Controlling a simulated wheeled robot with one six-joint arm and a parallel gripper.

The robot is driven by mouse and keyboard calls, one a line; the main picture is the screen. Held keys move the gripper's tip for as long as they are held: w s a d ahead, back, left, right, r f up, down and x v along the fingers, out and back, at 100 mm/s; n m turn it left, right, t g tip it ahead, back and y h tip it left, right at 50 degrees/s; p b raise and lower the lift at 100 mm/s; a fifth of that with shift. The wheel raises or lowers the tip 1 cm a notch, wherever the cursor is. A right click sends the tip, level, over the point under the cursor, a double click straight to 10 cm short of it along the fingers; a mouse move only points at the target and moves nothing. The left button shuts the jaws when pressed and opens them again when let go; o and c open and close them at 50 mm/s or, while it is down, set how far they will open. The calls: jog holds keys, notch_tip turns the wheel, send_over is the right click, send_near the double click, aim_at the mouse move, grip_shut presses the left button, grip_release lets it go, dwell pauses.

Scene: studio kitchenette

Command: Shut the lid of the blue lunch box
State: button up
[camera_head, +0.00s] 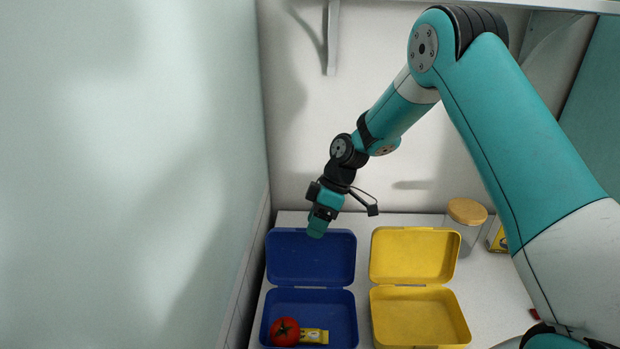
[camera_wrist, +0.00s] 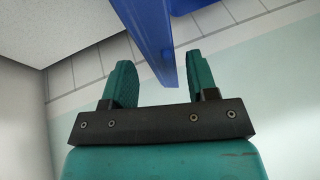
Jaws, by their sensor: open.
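The blue lunch box (camera_head: 311,295) stands open on the counter, its lid (camera_head: 312,257) raised at the back. A tomato (camera_head: 285,331) and a small yellow item (camera_head: 314,336) lie inside it. My gripper (camera_head: 316,230) is above the lid's upper edge, near its middle, pointing down. In the wrist view the two teal fingers of my gripper (camera_wrist: 163,88) are apart, and part of the blue lid (camera_wrist: 150,35) reaches down between them. I cannot tell whether a finger touches the lid.
An open, empty yellow lunch box (camera_head: 416,290) stands to the right, its lid (camera_head: 414,255) raised. A glass jar with a wooden top (camera_head: 466,212) and a yellow packet (camera_head: 499,238) stand behind it. A wall (camera_head: 150,180) rises close on the left.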

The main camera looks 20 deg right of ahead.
jog(key=b+v, duration=0.2)
jog(key=v, duration=0.5)
jog(key=shift+s+a, duration=0.15)
jog(key=shift+a, duration=0.05)
